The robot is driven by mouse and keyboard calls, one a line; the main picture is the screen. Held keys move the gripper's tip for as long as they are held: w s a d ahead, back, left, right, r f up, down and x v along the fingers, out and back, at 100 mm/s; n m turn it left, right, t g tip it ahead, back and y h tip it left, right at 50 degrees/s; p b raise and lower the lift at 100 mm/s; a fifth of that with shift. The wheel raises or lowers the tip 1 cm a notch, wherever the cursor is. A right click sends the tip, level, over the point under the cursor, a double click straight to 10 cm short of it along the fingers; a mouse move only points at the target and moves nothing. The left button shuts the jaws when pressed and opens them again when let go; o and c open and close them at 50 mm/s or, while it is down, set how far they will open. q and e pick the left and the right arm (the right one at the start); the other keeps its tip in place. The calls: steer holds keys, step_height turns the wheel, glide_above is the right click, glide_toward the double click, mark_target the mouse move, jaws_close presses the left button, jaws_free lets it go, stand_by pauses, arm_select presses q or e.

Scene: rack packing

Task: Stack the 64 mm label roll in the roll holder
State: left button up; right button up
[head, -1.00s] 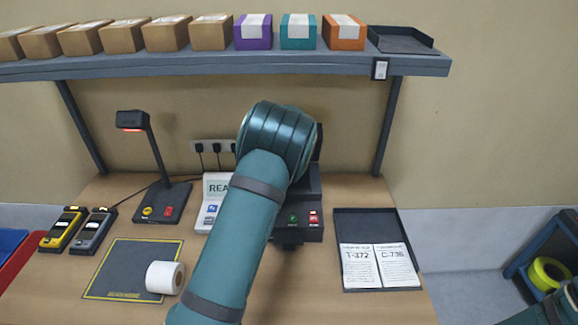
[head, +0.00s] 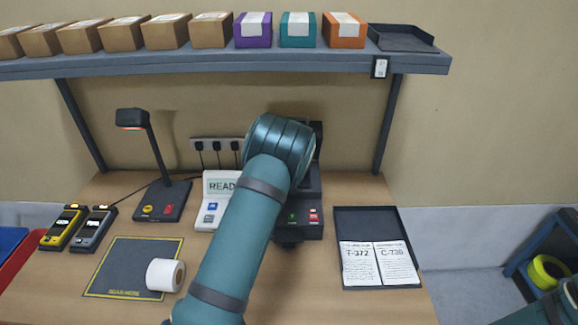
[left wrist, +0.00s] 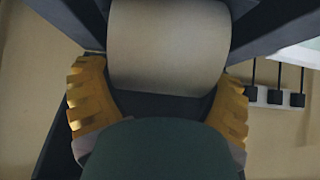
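In the left wrist view, a cream-white label roll (left wrist: 168,45) sits between the two yellow ribbed fingers of my left gripper (left wrist: 165,80). The fingers are spread to the roll's width and meet its left and right sides. Dark flat panels surround the roll there; I cannot tell whether it rests on them. In the head view my left arm hides this gripper and its roll, in front of a dark device (head: 308,220) that is partly covered. Another white roll (head: 163,276) lies on its side on the scan mat (head: 112,262). My right gripper is out of view.
A lamp-like scanner (head: 155,165), a white display (head: 217,190) and two handheld devices (head: 92,230) stand to the left. A dark tray (head: 370,222) with two cards is at the right. A shelf (head: 220,66) of boxes hangs above. The front right table is clear.

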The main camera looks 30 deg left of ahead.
arm_select(q)
steer(key=shift+o, duration=0.4)
steer(key=shift+r, duration=0.1)
steer(key=shift+r, duration=0.15)
steer(key=v, duration=1.2)
steer(key=shift+s, duration=0.1)
